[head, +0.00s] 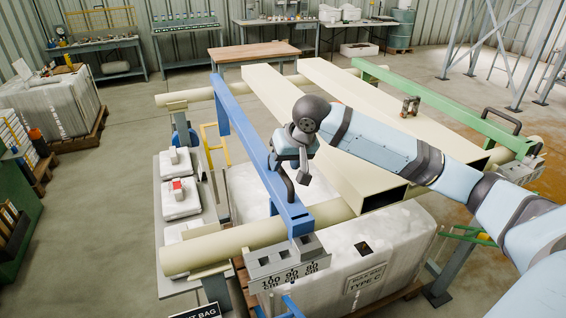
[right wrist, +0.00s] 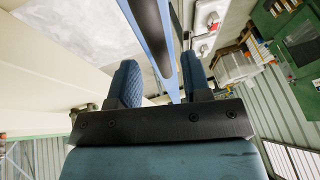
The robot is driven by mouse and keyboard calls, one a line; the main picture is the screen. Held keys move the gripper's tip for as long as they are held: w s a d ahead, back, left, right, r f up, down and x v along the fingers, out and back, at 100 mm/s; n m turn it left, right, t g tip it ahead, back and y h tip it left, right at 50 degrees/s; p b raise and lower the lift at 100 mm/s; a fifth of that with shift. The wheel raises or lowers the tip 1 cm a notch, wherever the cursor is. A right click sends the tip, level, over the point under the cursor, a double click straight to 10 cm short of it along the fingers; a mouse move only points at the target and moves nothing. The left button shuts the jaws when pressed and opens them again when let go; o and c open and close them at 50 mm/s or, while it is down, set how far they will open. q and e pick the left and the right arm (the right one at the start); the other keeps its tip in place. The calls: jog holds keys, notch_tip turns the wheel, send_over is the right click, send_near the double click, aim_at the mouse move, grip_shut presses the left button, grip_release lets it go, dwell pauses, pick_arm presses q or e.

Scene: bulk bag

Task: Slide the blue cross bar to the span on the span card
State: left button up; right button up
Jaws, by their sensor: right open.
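The blue cross bar (head: 240,130) lies across the two cream pipes of the frame, with a dark handle (head: 285,183) near its front end. My right gripper (head: 300,172) is at the handle, above the bar. In the right wrist view, the gripper (right wrist: 165,88) is open, and the dark handle (right wrist: 152,35) shows between its fingers with the blue bar (right wrist: 167,70) beyond. Contact is unclear. I cannot identify the span card. My left gripper is out of view.
Two cream beams (head: 345,88) lie right of the blue bar, and a green bar (head: 440,105) crosses at the far right. A white bulk bag (head: 395,235) labelled TYPE-C stands below. White sacks (head: 180,200) lie at left. Open floor (head: 130,115) is farther left.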

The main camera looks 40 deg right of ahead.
jog(key=shift+x, duration=0.8)
jog(key=shift+w+f, duration=0.15)
jog(key=shift+w, duration=0.05)
jog(key=shift+s, duration=0.1)
jog(key=shift+c, duration=0.3)
grip_shut()
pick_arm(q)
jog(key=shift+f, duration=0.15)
pick_arm(e)
jog(key=a, duration=0.2)
jog(key=w+a, duration=0.1)
jog(key=a, duration=0.2)
jog(key=shift+w, duration=0.1)
jog(key=shift+o, duration=0.3)
grip_release()
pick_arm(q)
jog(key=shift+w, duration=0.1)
